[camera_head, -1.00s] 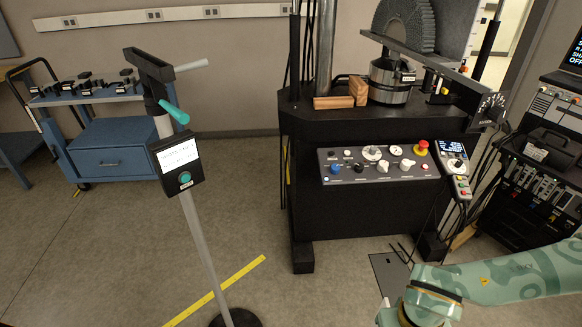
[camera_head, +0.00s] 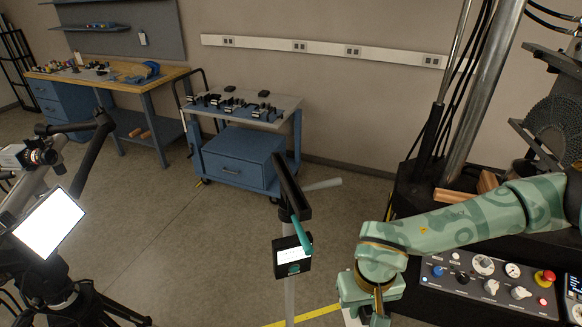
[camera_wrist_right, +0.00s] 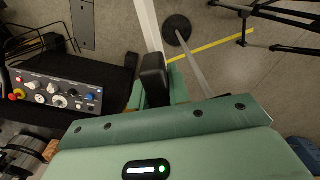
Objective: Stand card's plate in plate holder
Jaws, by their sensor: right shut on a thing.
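My right gripper (camera_head: 368,305) is low in the head view, right of a grey post stand. In the right wrist view, the gripper's dark fingertip (camera_wrist_right: 154,78) shows with a thin white strip (camera_wrist_right: 148,25) reaching away from it. A white patch (camera_head: 351,317) shows by the gripper in the head view. The gripper is shut on this pale piece; whether it is the plate is unclear. The stand's black box (camera_head: 292,268) bears a white card (camera_head: 290,255). I cannot identify the plate holder. My left gripper is out of view.
A blue cart (camera_head: 240,160) with several small dark items stands behind. A wooden-topped workbench (camera_head: 110,72) is at back left. A tripod with a bright screen (camera_head: 48,222) is at left. The machine's control panel (camera_head: 490,280) is at right. Open floor lies between.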

